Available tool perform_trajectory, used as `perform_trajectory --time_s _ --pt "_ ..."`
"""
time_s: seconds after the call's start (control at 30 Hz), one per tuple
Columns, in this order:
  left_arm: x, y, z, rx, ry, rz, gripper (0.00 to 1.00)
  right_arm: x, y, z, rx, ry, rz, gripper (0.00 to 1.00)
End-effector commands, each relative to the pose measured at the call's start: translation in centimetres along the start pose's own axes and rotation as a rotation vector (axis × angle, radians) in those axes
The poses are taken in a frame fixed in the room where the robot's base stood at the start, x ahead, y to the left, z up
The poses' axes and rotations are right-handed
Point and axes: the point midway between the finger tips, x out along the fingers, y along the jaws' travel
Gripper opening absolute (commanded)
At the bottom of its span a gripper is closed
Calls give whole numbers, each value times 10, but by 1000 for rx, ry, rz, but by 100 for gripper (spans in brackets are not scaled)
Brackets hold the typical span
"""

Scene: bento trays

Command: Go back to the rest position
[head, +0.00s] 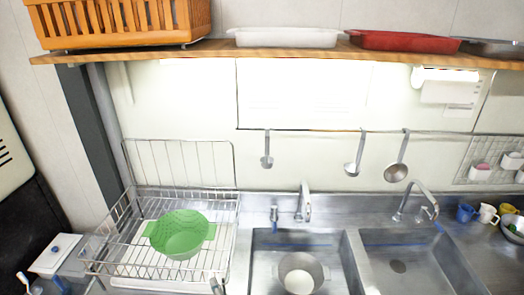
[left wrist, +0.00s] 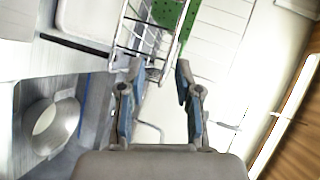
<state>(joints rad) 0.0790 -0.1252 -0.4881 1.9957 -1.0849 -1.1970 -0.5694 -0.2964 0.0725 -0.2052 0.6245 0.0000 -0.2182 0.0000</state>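My left gripper (left wrist: 157,78) shows in the left wrist view with its two fingers apart and nothing held between them. Beyond the fingertips is the wire dish rack (left wrist: 122,45), with part of the green colander (left wrist: 166,12) at the top. I cannot make out the left gripper clearly in the head view. My right gripper is in neither view.
A metal pot (head: 300,275) sits in the left sink; the right sink (head: 400,262) looks empty. Ladles (head: 396,172) hang from a rail. The shelf (head: 270,54) above holds an orange crate (head: 125,20), a white tray (head: 285,38) and a red tray (head: 405,41). Cups (head: 487,213) stand far right.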

Motion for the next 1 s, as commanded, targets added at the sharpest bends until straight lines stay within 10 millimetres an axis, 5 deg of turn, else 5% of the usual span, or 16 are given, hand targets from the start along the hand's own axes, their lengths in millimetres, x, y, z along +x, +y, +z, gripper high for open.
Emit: perform_trajectory --time_s 0.27,0.5,0.73,0.93,1.0 --pt "-12 80 83 -240 -88 304 34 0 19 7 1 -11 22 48" --pt "-58 148 158 -491 -221 613 34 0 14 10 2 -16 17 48" --pt "-115 181 202 -662 -346 837 34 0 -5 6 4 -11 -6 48" --pt "-166 193 229 -766 -449 1000 34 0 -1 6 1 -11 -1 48" --pt "-160 209 230 -771 -460 1013 34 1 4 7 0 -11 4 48"
